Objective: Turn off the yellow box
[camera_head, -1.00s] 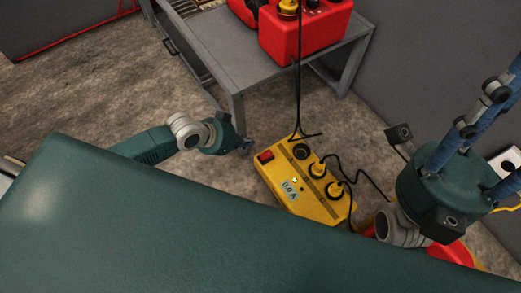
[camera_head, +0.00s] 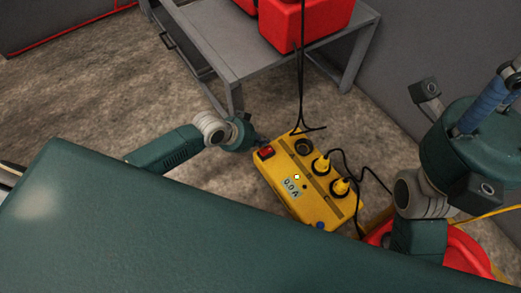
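The yellow box (camera_head: 325,205) sits on the floor right of centre. It has a red rocker switch (camera_head: 265,153) at its far left end, a small display (camera_head: 292,187) reading about 0.0 A, and yellow plugs (camera_head: 321,164) in its sockets. My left gripper (camera_head: 260,139) is just beyond the switch end of the box, very close to the switch. Its fingers are small and dark, so I cannot tell whether they are open or shut, or whether they touch the box. My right arm shows at the right, but its gripper is hidden below the green body edge.
A grey metal table (camera_head: 245,58) with red canisters (camera_head: 305,22) stands behind the box. A red round object (camera_head: 455,250) lies at lower right. Bare floor lies at left.

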